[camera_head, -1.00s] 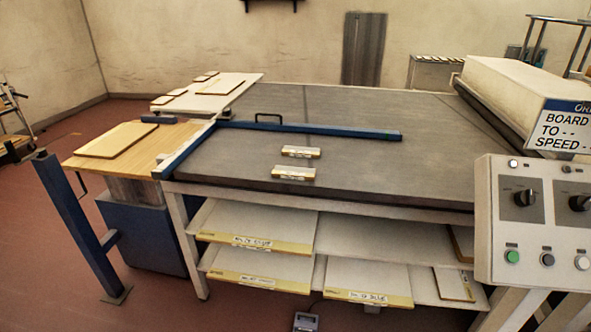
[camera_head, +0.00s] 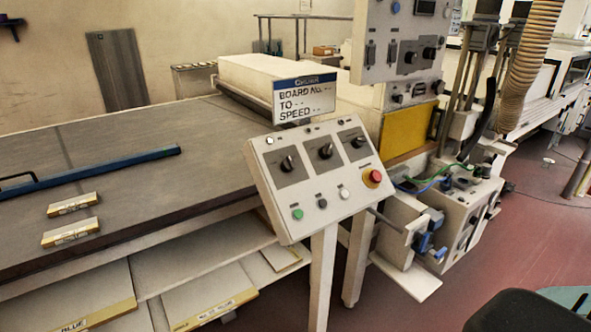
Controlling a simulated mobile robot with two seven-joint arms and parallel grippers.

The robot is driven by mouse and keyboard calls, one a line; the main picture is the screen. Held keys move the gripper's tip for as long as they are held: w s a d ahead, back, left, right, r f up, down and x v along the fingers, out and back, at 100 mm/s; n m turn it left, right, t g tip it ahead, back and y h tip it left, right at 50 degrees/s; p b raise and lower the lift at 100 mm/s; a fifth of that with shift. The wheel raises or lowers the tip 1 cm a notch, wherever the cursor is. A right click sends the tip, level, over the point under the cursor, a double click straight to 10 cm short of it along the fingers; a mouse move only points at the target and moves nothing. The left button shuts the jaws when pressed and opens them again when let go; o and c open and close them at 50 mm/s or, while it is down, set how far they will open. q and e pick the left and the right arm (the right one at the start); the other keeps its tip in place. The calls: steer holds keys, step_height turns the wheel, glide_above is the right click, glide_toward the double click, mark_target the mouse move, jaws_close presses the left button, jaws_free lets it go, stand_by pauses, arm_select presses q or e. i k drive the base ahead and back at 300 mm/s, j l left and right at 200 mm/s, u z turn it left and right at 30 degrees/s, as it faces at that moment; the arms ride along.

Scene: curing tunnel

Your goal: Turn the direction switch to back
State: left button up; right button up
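A tilted white control panel (camera_head: 318,205) stands on a post at the front right corner of the table. It carries three black rotary switches on grey plates: a left one (camera_head: 287,164), a middle one (camera_head: 325,151) and a right one (camera_head: 358,141). Their labels are too small to read, so I cannot tell which is the direction switch or how it is set. Below them are a green button (camera_head: 298,214), a black button (camera_head: 322,203), a white button (camera_head: 344,193) and a red stop button (camera_head: 374,177). Neither gripper is in view.
The grey table (camera_head: 130,140) with a blue bar (camera_head: 95,169) lies to the left. A sign (camera_head: 304,98) stands behind the panel. A taller machine with another knobbed panel (camera_head: 405,40) is behind right.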

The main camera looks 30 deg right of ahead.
mark_target(325, 153)
steer(key=z, duration=1.15)
